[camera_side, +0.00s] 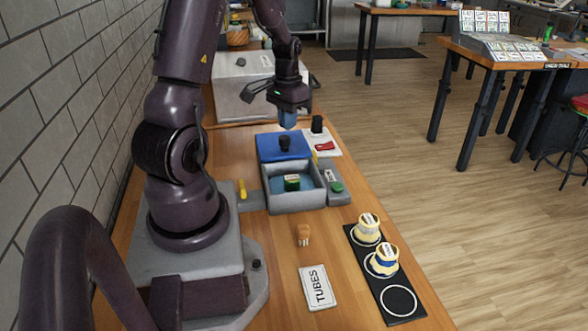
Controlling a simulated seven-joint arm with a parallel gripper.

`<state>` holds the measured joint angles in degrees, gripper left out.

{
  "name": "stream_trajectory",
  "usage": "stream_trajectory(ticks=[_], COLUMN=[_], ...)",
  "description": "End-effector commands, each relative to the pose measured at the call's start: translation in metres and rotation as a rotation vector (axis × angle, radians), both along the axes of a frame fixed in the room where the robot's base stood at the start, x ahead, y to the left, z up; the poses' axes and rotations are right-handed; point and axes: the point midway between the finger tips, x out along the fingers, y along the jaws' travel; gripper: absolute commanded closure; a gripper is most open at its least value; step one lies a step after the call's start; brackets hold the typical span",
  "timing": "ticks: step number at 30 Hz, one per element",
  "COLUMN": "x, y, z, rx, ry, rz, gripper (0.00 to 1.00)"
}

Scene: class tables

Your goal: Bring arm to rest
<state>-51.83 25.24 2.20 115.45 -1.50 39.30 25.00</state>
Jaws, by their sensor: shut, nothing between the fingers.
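My gripper (288,122) hangs pointing down at the top middle, with its fingers shut and nothing held. It appears above the back part of a blue lid (268,146) with a black knob (285,142); I cannot tell the exact gap. My dark purple arm rises at the left and reaches over toward the back of the table. A grey open box (297,203) stands just in front of the lid, with a blue inside and a small green, labelled item (292,183) in it.
A black strip (382,280) with white rings bears two pale jars (367,228), (384,260); its front ring is empty. A grey wall (60,100) is left; a large grey box (240,95) is behind.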

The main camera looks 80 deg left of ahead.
Motion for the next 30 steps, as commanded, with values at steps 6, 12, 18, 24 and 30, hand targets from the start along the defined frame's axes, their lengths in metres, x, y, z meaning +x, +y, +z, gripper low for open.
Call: stream_trajectory(ticks=[6,12,18,24,30], x=[0.000,0.000,-0.007,-0.002,0.011], y=[0.000,0.000,-0.009,-0.061,-0.137], z=[0.001,0.001,-0.002,0.039,0.095], rx=[0.000,0.000,-0.033,-0.025,0.036], ry=[0.000,0.001,0.026,0.020,-0.067], rz=[0.000,0.000,0.070,0.102,-0.009], gripper=[1.00,1.00,1.00,1.00,1.00])
